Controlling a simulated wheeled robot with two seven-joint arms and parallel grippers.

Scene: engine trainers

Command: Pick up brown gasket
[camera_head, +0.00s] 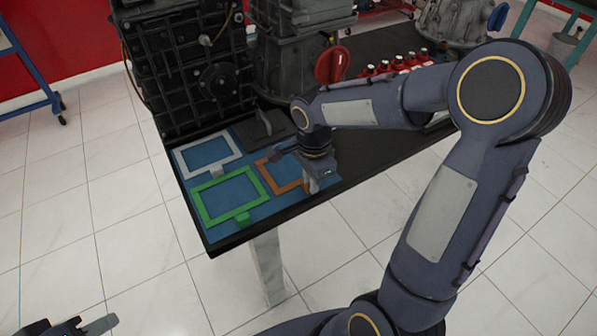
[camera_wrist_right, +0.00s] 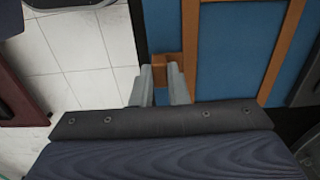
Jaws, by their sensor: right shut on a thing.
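The brown gasket (camera_head: 267,178) is a thin rectangular frame at the right front of the blue mat (camera_head: 207,153). It appears to lie flat on the mat, and my right arm partly covers it. In the right wrist view, one long side of the gasket (camera_wrist_right: 190,50) and its small tab show. My right gripper (camera_head: 313,184) points down at the gasket's right end. In the wrist view its fingers (camera_wrist_right: 162,78) are shut on the tab, one on each side. My left gripper (camera_head: 85,326) is at the bottom left, partly cut off, away from the table.
A green frame (camera_head: 205,211) and a grey frame (camera_head: 181,164) lie on the mat beside the gasket. A dark flat piece (camera_head: 264,129) lies behind it. Engine blocks (camera_head: 190,70) stand at the back of the black table (camera_head: 378,158). Several red bottles (camera_head: 383,66) stand further right.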

